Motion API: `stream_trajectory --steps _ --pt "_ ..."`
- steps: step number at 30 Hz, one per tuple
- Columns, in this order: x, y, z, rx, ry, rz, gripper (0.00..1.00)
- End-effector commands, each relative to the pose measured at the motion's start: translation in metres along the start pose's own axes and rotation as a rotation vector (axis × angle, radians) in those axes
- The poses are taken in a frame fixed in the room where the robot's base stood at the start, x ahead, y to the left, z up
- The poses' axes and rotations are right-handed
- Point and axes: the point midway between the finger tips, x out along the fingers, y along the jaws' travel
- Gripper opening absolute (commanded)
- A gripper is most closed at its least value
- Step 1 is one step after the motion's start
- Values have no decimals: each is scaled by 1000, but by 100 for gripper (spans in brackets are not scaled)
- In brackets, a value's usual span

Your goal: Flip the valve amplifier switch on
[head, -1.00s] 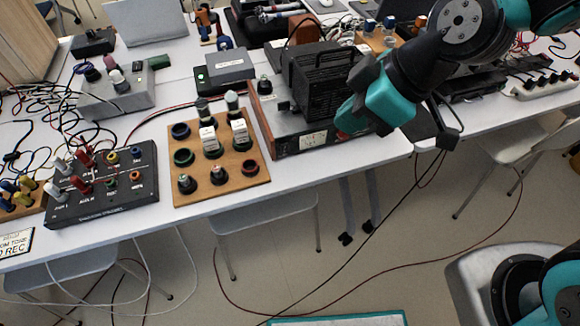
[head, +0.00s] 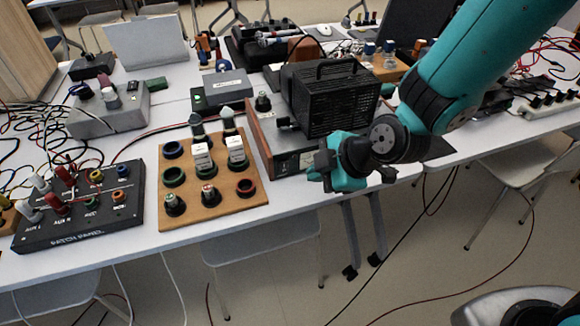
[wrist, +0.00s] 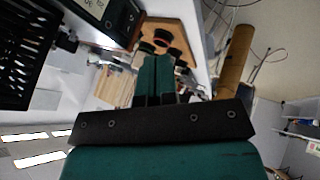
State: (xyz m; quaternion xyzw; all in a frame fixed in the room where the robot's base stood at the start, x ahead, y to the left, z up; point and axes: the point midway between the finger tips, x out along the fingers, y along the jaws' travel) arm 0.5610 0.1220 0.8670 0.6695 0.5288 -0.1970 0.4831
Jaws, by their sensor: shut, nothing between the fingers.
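The valve amplifier (head: 328,98) stands on the white table, with a black slotted cage on top, a wooden side and a front panel (head: 288,163) facing the near table edge. My gripper (head: 316,173) is shut and empty in front of that panel's right part, which it hides. In the wrist view, the teal fingers (wrist: 157,62) are together with nothing between them, and the amplifier's dark cage (wrist: 22,45) shows at the upper left. I cannot make out the switch in either view, nor tell whether the gripper touches the panel.
A wooden board (head: 210,203) with knobs and rings lies left of the amplifier. A black patch panel (head: 80,232) is farther left. A grey box (head: 228,86) stands behind the board. A power strip (head: 550,106) lies at the right. Chairs and loose cables are below the table edge.

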Motion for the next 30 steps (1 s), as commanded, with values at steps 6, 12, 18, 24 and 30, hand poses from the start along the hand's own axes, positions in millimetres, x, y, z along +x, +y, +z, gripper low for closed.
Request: stream_trajectory --steps 6,12,18,24,30 --pt "48 -2 0 0 0 -5 0" --pt "78 12 -2 1 0 3 0" --pt "87 32 -3 1 0 1 0" --pt "90 37 -2 1 0 -1 0" --pt "90 37 -2 1 0 -1 0"
